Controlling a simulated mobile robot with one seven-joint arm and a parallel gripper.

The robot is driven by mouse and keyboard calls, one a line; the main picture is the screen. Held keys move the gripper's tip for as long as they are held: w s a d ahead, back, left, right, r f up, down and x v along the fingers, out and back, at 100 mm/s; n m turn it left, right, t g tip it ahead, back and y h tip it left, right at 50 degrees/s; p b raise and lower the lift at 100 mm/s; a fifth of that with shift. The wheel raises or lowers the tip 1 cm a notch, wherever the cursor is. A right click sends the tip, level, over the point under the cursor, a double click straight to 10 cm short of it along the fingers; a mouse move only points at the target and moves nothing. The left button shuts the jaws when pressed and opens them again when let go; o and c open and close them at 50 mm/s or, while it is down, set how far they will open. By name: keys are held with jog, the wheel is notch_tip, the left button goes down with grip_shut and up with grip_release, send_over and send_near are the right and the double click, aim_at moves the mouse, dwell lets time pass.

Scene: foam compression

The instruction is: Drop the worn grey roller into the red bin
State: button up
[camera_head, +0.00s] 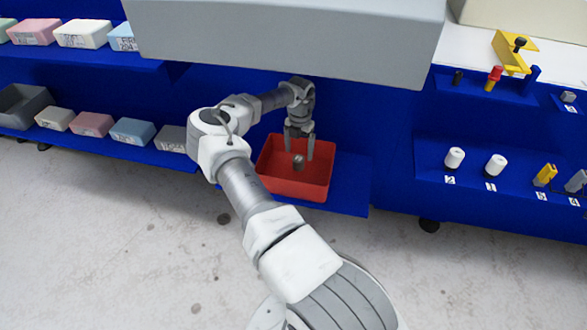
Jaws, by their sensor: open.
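The red bin (277,185) sits on a blue shelf right of centre. My gripper (298,153) points down over the bin with its two fingers spread apart. A small grey roller (298,162) shows between and just below the fingertips, against the inside of the bin. The fingers do not appear to close on it. I cannot tell whether the roller rests on the bin floor or is still above it.
Two white rollers (454,158) stand on the right shelf, with yellow and grey parts farther right. Coloured foam blocks (132,131) line the left shelves beside a grey crate (22,108). A large grey housing (290,40) overhangs behind my arm. The floor in front is clear.

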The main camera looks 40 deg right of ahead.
notch_tip(320, 180, up, 8)
jog(key=p, duration=0.3)
jog(key=shift+f, duration=0.25)
jog(key=shift+s, duration=0.1)
